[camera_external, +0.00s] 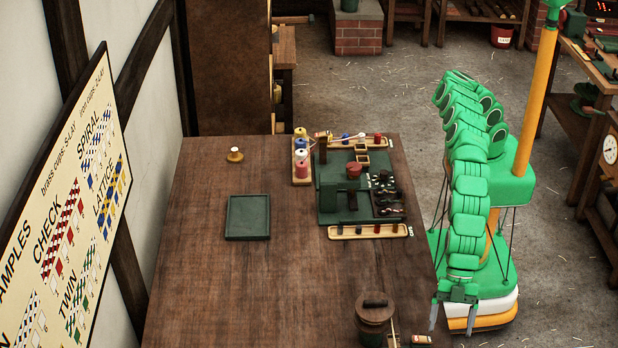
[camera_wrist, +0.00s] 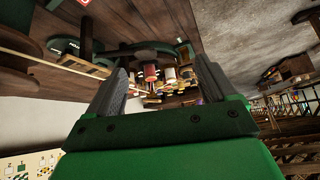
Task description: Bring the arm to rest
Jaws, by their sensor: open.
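My green segmented arm (camera_external: 468,195) rises from its wheeled base and hangs down beside the right edge of the wooden table (camera_external: 210,290). My gripper (camera_external: 452,320) points downward at the table's front right edge, with its two grey fingers apart. In the wrist view my gripper (camera_wrist: 158,72) also shows its fingers spread, with nothing held between them. The table's items appear beyond the fingers there.
A green workstation (camera_external: 335,190) with spools and trays sits further back. A green tray (camera_external: 248,217) lies left of it. The floor (camera_external: 560,260) right of my base is clear.

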